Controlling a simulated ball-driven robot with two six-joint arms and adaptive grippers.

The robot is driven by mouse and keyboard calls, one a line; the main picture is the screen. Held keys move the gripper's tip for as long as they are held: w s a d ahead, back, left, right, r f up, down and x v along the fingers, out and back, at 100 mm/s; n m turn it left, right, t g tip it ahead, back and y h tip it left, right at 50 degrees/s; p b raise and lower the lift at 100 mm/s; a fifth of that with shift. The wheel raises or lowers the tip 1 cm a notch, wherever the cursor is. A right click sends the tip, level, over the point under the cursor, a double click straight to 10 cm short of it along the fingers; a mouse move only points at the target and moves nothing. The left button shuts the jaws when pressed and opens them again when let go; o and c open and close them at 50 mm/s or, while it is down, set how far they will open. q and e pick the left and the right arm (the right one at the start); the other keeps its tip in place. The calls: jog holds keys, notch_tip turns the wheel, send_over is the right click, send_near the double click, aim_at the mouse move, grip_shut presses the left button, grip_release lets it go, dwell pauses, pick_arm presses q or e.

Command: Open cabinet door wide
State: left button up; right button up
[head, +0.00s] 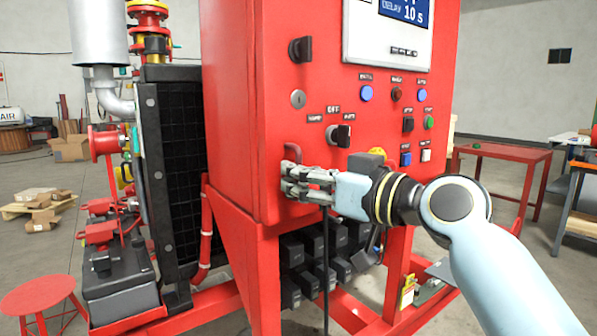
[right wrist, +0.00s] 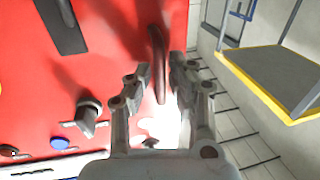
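The red cabinet door (head: 330,105) fills the front of the tall red cabinet and looks flush, with no open gap showing. A red curved handle (head: 291,153) stands out near its lower left edge. My right gripper (head: 290,179) is at the handle, with its fingers pointing left across the door. The handle's lower part is hidden by the fingers in the head view. My left gripper is out of view.
Black rotary knobs (head: 342,134), buttons and a display panel (head: 388,35) are on the door. Black boxes (head: 290,250) and a cable hang below. A black radiator (head: 175,170) stands left of the cabinet. A red table (head: 500,153) is at the right.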

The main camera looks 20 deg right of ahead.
jog(key=shift+w+a, duration=0.2)
jog(key=shift+w, duration=0.15)
grip_shut()
